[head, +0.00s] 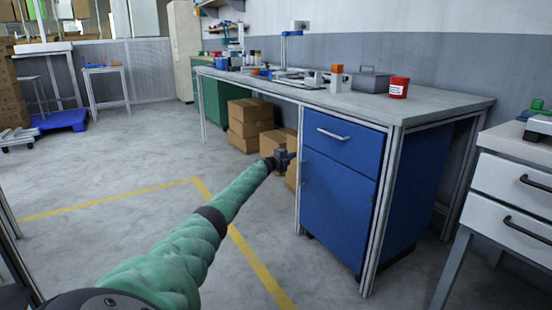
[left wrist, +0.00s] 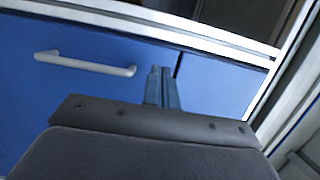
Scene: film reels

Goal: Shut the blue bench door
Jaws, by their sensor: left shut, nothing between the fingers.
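The blue bench door (head: 338,212) is the lower front of the blue cabinet under the workbench, below a blue drawer (head: 343,140). It looks flush with the cabinet front; I cannot tell if a narrow gap is left. My left gripper (head: 284,160) is shut and empty, by the upper left of the door. In the left wrist view its fingers (left wrist: 163,88) point at the blue front, near the door-drawer seam; contact is unclear. My right gripper is out of view.
The grey workbench (head: 440,100) carries a red can (head: 398,87), a grey box (head: 371,80) and small tools. Cardboard boxes (head: 250,118) stand beneath it. A white drawer unit (head: 510,190) stands at the right. The floor before the door is clear.

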